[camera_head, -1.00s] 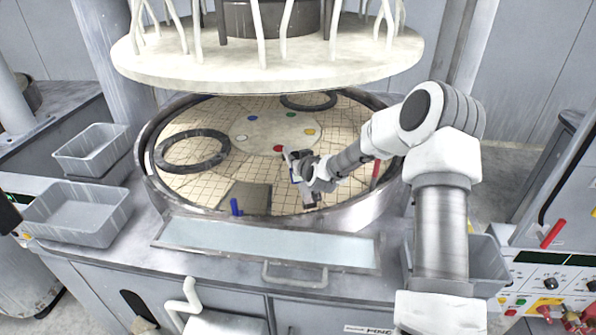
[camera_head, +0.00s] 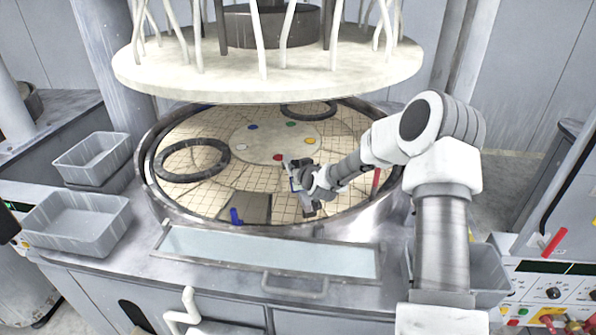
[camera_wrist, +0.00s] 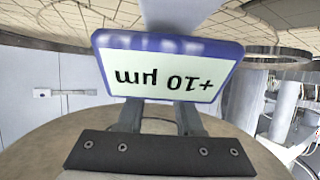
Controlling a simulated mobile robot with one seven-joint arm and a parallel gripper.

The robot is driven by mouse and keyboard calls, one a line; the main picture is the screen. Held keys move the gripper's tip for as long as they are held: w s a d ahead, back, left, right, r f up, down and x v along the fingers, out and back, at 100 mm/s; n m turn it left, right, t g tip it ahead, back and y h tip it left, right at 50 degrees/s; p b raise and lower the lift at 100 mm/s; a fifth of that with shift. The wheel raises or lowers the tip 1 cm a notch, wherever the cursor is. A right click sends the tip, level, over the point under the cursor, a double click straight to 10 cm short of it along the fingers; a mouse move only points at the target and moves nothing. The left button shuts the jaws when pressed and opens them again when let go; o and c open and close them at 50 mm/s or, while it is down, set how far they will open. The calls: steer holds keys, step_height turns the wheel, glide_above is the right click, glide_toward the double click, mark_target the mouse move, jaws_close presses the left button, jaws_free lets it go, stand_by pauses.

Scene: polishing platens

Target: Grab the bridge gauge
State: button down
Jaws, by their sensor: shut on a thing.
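The bridge gauge (camera_wrist: 168,70) fills the upper middle of the wrist view as a blue-framed display that reads "+10 µm" upside down. My gripper (camera_wrist: 160,116) is shut on it, with the two fingers reaching up to the display's lower edge. The fingertips are hidden behind the display. In the head view my gripper (camera_head: 297,178) is over the right-front part of the gridded round platen (camera_head: 200,190), and the gauge shows only as a small blue and grey piece largely covered by it. I cannot tell whether the gauge touches the platen.
Dark rings (camera_head: 190,159) lie on the platen, and a blue piece (camera_head: 236,216) stands by a grey square at its front. A large white upper plate (camera_head: 265,72) hangs above. Grey bins (camera_head: 75,220) stand at left. A shallow trough (camera_head: 265,250) lies in front.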

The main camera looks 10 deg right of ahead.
steer(key=shift+r, duration=0.65)
steer(key=r+b, duration=0.1)
steer(key=d+r, duration=0.1)
steer(key=r, duration=0.1)
steer(key=shift+s+b, duration=0.1)
steer(key=shift+b, duration=0.3)
steer(key=s+d+r+b, duration=0.1)
steer(key=s+d+r, duration=0.4)
steer(key=d, duration=0.4)
steer(key=shift+d+r+b, duration=0.2)
steer(key=shift+r+b, duration=0.15)
steer(key=shift+r, duration=0.45)
